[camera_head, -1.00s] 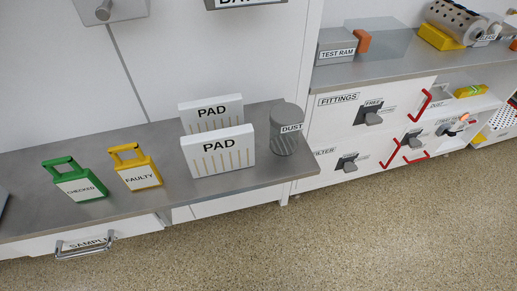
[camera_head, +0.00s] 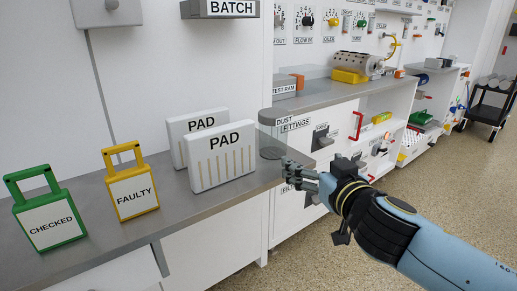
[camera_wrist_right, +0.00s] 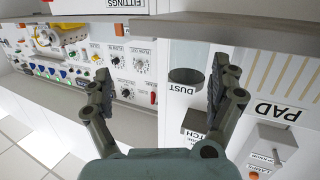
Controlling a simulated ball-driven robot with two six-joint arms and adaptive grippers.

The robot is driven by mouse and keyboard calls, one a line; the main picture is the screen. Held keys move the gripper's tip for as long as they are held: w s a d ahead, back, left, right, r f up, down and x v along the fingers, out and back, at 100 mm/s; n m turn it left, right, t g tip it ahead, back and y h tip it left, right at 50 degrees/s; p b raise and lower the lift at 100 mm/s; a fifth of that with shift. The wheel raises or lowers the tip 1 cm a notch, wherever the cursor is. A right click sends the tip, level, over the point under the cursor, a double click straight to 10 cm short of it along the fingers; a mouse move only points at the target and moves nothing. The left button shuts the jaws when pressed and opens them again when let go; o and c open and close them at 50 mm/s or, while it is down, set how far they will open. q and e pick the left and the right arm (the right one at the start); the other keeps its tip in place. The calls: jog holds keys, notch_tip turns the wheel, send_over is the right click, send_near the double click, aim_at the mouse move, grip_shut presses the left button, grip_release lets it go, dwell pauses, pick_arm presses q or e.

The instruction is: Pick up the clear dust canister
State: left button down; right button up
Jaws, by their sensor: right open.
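The clear dust canister (camera_head: 270,142) stands upright near the right end of the grey counter, with a DUST label at its upper right. My right gripper (camera_head: 298,172) reaches in from the right, in front of and a little below the canister. Its jaws are open with nothing between them. In the right wrist view, which is upside down, the canister (camera_wrist_right: 186,98) shows beyond the open fingers (camera_wrist_right: 160,92), nearer the right-hand finger. I see no contact with it. My left gripper is not in view.
Two white PAD blocks (camera_head: 222,158) stand left of the canister. A yellow FAULTY tag (camera_head: 133,190) and green CHECKED tag (camera_head: 50,220) stand further left. A FITTINGS cabinet (camera_head: 345,118) with red handles is behind on the right. Open floor (camera_head: 460,190) lies to the right.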

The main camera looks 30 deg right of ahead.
aim_at(280, 137)
jog(key=w+r, duration=0.1)
jog(key=w, duration=0.1)
jog(key=w+a+n+t+y, duration=0.1)
jog(key=w, duration=0.2)
jog(key=w+a+r+t+y+p, duration=0.1)
jog(key=w, duration=0.1)
jog(key=shift+w+r+n, duration=0.2)
jog(key=shift+r+n, duration=0.1)
jog(key=shift+r, duration=0.05)
jog(key=w, duration=0.4)
jog(key=w+d, duration=0.1)
jog(key=shift+w+f+p, duration=0.4)
jog(key=shift+w, duration=0.1)
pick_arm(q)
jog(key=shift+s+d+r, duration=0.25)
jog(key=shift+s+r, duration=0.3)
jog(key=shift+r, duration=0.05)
pick_arm(e)
jog(key=c, duration=1.3)
